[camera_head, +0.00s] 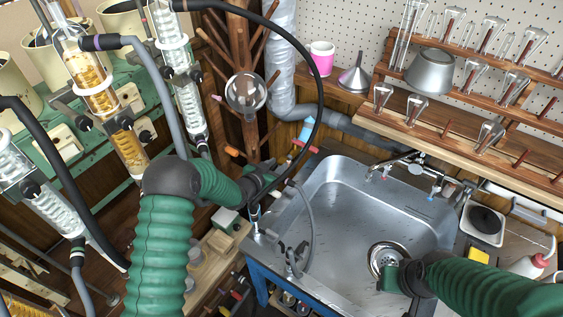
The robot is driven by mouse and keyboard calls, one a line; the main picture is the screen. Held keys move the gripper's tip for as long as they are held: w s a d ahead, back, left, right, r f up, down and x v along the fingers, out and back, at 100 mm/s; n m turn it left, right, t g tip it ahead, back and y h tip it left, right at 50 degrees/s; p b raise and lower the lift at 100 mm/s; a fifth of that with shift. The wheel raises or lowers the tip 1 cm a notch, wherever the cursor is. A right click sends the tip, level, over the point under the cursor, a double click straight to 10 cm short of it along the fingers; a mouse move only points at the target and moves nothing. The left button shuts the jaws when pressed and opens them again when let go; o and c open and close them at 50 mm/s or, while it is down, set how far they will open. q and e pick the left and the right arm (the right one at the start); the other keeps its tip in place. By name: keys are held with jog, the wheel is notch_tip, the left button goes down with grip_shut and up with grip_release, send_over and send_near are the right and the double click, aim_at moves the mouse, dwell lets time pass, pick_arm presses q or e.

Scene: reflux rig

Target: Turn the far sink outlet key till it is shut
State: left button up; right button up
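The grey metal sink (345,205) fills the centre right. Small grey outlet fittings stand along its left rim; a near one (293,260) shows clearly, with a grey hose (309,215) looping beside it. My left gripper (265,184) is at the far part of that rim, among dark fittings. It covers the far outlet there, so I cannot make out the key, its angle or any contact. The left finger gap is too small and dark to read. My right gripper (390,276) is over the sink's near right part, by the drain; its fingers are unclear.
A metal tap (405,162) with red and blue parts stands at the sink's back. A black hose (318,95) arches over my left gripper. Glass condensers (95,75) stand at left. A wooden glassware rack (470,120) is at back right. The basin's middle is clear.

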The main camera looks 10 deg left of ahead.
pick_arm(q)
jog(key=shift+s+a+r, duration=0.2)
jog(key=shift+c, duration=0.2)
jog(key=shift+s+a, duration=0.1)
jog(key=shift+a, duration=0.2)
jog(key=shift+c, duration=1.1)
jog(key=shift+a+f, duration=0.15)
jog(key=shift+a, duration=0.15)
grip_shut()
jog(key=shift+d, duration=0.45)
jog(key=shift+w+a+m+h, duration=0.25)
jog(key=shift+m+h, duration=0.25)
jog(key=shift+h, duration=0.3)
pick_arm(e)
jog(key=shift+s+a+r, duration=0.3)
jog(key=shift+a, duration=0.25)
pick_arm(q)
jog(key=shift+d+r, duration=0.15)
jog(key=shift+r, duration=0.05)
pick_arm(e)
jog(key=shift+d, duration=0.1)
pick_arm(q)
jog(key=shift+o, duration=1.3)
grip_release()
jog(key=shift+f, duration=0.1)
